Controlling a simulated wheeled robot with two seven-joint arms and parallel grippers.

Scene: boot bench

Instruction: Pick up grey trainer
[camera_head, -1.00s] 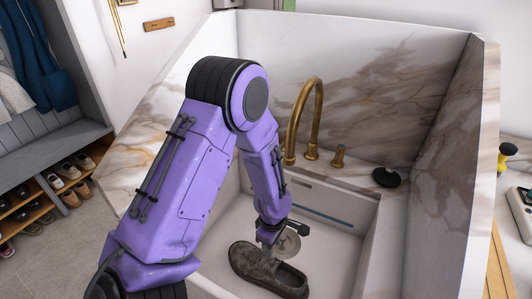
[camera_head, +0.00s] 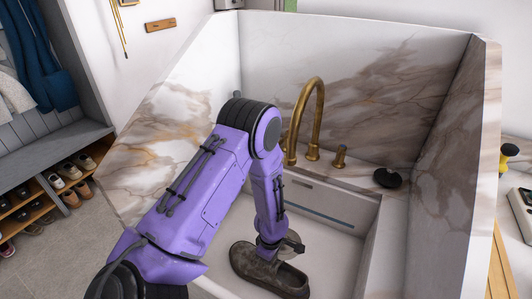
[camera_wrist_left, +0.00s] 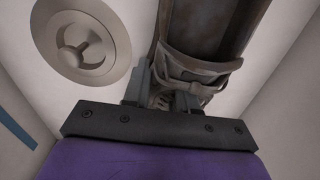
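Whether the fingers press on the trainer is hidden. My right gripper is not in view.
The marble sink (camera_head: 215,75) has high walls around the basin. A brass tap (camera_head: 318,105) stands behind my left arm. A black round object (camera_head: 388,178) sits on the ledge. The drain (camera_wrist_left: 80,45) is beside the trainer. A shoe rack (camera_head: 45,200) stands at the left.

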